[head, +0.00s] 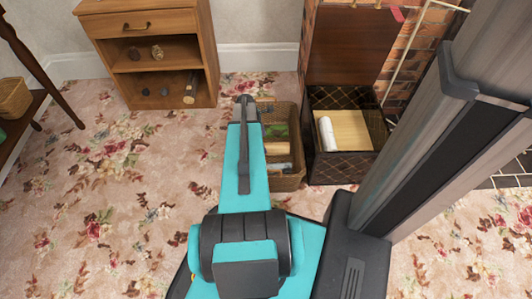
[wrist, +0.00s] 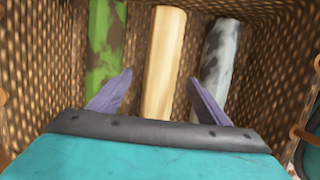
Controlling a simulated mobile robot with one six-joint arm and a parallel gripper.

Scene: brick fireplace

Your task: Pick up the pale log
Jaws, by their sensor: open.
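The pale log (wrist: 165,40) lies in a wicker basket (wrist: 272,60), between a mossy green log (wrist: 106,40) and a grey and white log (wrist: 218,50). My gripper (wrist: 160,76) is open and empty. In the wrist view its two purple-grey fingers show on either side of the pale log. How far the fingertips are above the log, or whether they touch it, I cannot tell. In the head view the basket (head: 287,183) stands right of my arm. The pale log (head: 278,149) is partly hidden there, and the fingertips are hidden.
A dark patterned box (head: 343,168) with its lid raised stands just right of the basket, holding a white roll (head: 327,134) and a tan board (head: 352,128). A wooden cabinet (head: 140,24) with small things on its shelves is at the back left. Carpet at left is clear.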

